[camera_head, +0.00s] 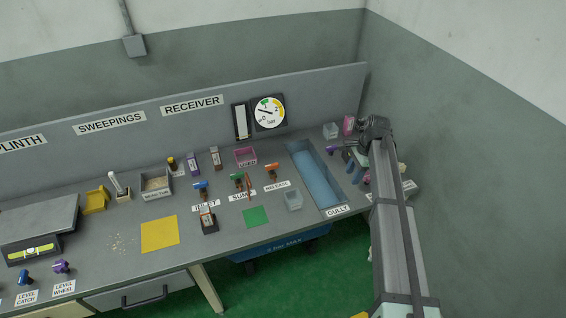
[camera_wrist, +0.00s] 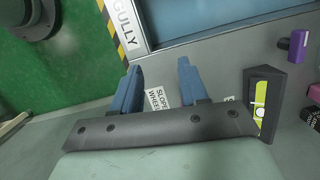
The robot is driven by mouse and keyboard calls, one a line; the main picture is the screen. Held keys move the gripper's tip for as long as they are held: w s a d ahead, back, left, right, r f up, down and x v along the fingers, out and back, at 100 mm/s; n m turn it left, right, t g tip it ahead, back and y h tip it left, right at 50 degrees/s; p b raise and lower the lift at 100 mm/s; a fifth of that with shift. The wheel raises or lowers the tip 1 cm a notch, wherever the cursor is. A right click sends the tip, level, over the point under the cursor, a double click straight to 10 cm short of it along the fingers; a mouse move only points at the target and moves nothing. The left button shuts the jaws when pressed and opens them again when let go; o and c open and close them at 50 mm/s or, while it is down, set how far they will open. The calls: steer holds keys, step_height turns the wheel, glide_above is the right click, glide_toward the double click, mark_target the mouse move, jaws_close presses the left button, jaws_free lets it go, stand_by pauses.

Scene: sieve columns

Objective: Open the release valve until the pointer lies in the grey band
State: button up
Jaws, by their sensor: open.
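The release valve (camera_head: 271,171) has an orange handle and stands behind a small label that seems to read RELEASE, right of the green and blue valves. The round gauge (camera_head: 268,112), marked bar, hangs on the back panel. Its dark pointer slants to the upper left of the dial; green and yellow bands show, but I cannot make out a grey one. My gripper (camera_wrist: 158,68) is open and empty, its blue fingers apart near the GULLY and SLOPE WHEEL labels. In the head view my gripper (camera_head: 355,158) is at the right end of the bench, well right of the release valve.
The blue gully trough (camera_head: 318,178) lies between my gripper and the valves. A purple knob (camera_wrist: 299,45) and a level indicator (camera_wrist: 262,103) are near my gripper. A green mat (camera_head: 256,217) lies in front of the valves.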

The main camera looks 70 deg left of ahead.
steer(key=s+a+r+g, duration=0.1)
steer(key=s+a+r, duration=0.2)
steer(key=s+a, duration=0.6)
steer(key=n+g, duration=0.1)
glide_toward(272, 165)
steer(key=x, duration=0.8)
steer(key=shift+s+a+f, duration=0.1)
steer(key=shift+f, duration=0.2)
steer(key=shift+c, duration=0.2)
jaws_close()
